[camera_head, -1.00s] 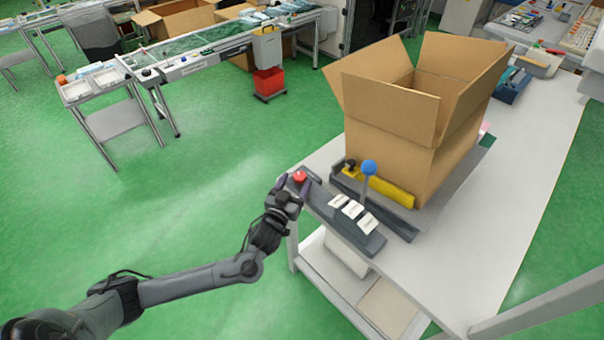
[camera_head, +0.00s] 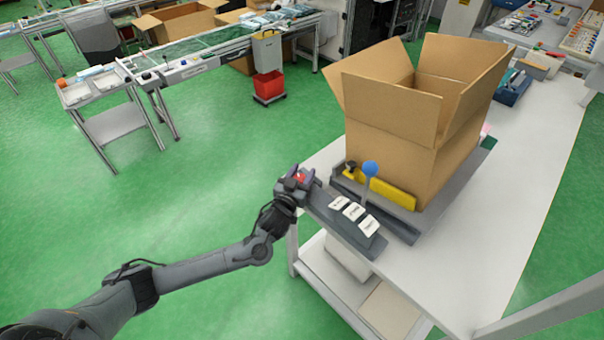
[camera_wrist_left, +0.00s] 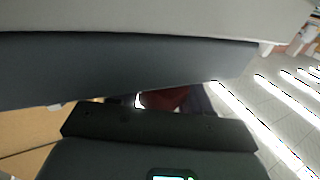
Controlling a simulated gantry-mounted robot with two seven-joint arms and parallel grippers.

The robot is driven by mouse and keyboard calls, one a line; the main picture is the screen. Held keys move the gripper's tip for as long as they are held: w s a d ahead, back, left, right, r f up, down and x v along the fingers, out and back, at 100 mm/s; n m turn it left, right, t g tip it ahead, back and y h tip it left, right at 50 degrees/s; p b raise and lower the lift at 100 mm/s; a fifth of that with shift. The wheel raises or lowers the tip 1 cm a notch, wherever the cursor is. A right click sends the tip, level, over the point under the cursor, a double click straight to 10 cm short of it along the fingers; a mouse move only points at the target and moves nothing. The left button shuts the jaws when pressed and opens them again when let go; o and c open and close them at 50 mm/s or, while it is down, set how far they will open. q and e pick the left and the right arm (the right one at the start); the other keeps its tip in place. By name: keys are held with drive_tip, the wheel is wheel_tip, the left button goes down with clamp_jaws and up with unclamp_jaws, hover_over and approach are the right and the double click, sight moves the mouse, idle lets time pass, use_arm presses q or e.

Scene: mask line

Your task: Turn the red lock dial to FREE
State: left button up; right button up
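The red lock dial (camera_head: 299,177) is at the far left end of a dark grey control strip (camera_head: 318,203) on the near edge of the white bench. My left gripper (camera_head: 297,181) is at the dial, with a finger on either side of it, and partly hides it. In the left wrist view the dark red dial (camera_wrist_left: 166,98) shows in the narrow gap between the two dark fingers. I cannot tell whether the fingers touch it. The dial's setting and any FREE mark cannot be read. My right gripper is not in view.
White label tags (camera_head: 353,211) sit along the strip. A blue-knobbed lever (camera_head: 370,169) and a yellow bar (camera_head: 386,191) stand just behind, before an open cardboard box (camera_head: 400,145). The white bench top (camera_head: 480,240) is clear at front right. Green floor lies to the left.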

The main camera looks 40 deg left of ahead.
use_arm(q)
drive_tip(key=c, duration=0.4)
drive_tip(key=shift+n+g+y+p, duration=0.5)
drive_tip(key=shift+n+y, duration=0.4)
drive_tip(key=shift+y, duration=0.3)
drive_tip(key=shift+s+a+n+g+y, duration=0.15)
drive_tip(key=shift+n+g+y, duration=0.35)
drive_tip(key=shift+n+y, duration=0.3)
drive_tip(key=shift+a+n+g+y, duration=0.2)
drive_tip(key=shift+n+g+y, duration=0.35)
drive_tip(key=shift+y, duration=0.45)
drive_tip(key=o, duration=1)
